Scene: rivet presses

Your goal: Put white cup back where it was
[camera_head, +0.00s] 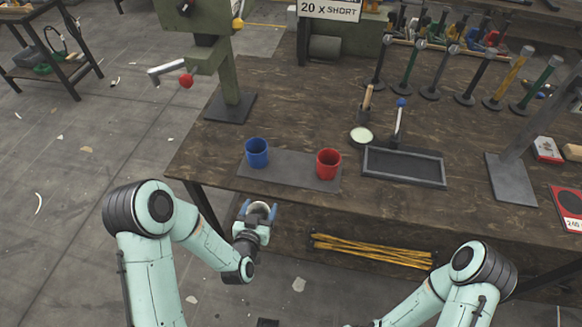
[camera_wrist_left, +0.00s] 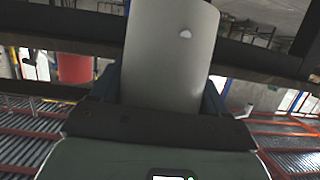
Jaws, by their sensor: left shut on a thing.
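The white cup (camera_head: 260,206) is held in my left gripper (camera_head: 259,212), just off the front edge of the workbench. The blue fingers are closed on both sides of the cup. In the left wrist view the cup (camera_wrist_left: 170,55) fills the upper middle, between the fingers. A grey mat (camera_head: 290,172) lies near the bench's front edge, with a blue cup (camera_head: 256,154) on its left and a red cup (camera_head: 328,165) on its right. The mat is bare between the two cups. My right gripper is out of the picture; only part of that arm shows.
A green press (camera_head: 231,95) stands behind the blue cup. A dark tray (camera_head: 403,166), a pale round dish (camera_head: 361,136) and a blue-knobbed upright tool (camera_head: 399,120) are to the right. Yellow rods (camera_head: 370,250) lie below the bench top.

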